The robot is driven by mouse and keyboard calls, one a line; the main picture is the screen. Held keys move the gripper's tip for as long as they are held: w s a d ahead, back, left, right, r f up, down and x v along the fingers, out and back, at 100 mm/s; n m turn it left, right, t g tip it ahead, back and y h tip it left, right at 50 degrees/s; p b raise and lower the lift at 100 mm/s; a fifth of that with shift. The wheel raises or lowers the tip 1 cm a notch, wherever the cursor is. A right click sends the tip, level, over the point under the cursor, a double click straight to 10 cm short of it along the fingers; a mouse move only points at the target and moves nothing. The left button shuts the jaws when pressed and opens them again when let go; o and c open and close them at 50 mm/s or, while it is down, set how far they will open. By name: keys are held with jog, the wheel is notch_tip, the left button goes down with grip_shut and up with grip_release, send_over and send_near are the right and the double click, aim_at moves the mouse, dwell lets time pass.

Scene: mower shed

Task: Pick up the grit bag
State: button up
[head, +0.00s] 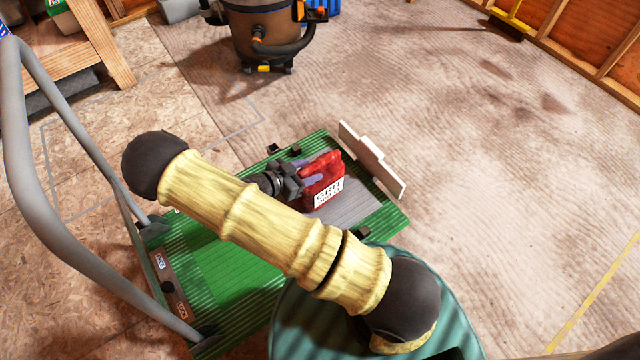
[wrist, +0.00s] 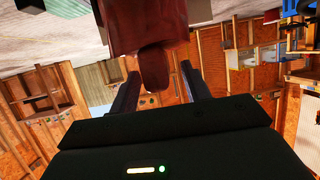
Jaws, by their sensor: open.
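The red grit bag (head: 323,172) has a white label with dark lettering and rests on a grey patch of the green platform cart (head: 225,262). My gripper (head: 308,172) is at the bag's left side in the head view, with its fingers open and reaching toward it. In the wrist view the bag (wrist: 150,28) is dark red at the top, and a narrow part of it extends between the two spread fingers of my gripper (wrist: 160,75). I cannot tell whether either finger touches the bag. My arm hides part of the cart.
The cart's grey tubular handle (head: 60,95) rises at the left. A shop vacuum (head: 262,38) stands at the back, near a wooden bench (head: 95,45).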

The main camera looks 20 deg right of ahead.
aim_at(330, 165)
jog(key=b+x, duration=0.1)
jog(key=x, duration=0.1)
jog(key=shift+w+d+f, duration=0.1)
jog(key=shift+d+f, duration=0.1)
jog(key=shift+d, duration=0.1)
grip_shut()
jog(key=shift+r, duration=0.15)
dwell(1.4)
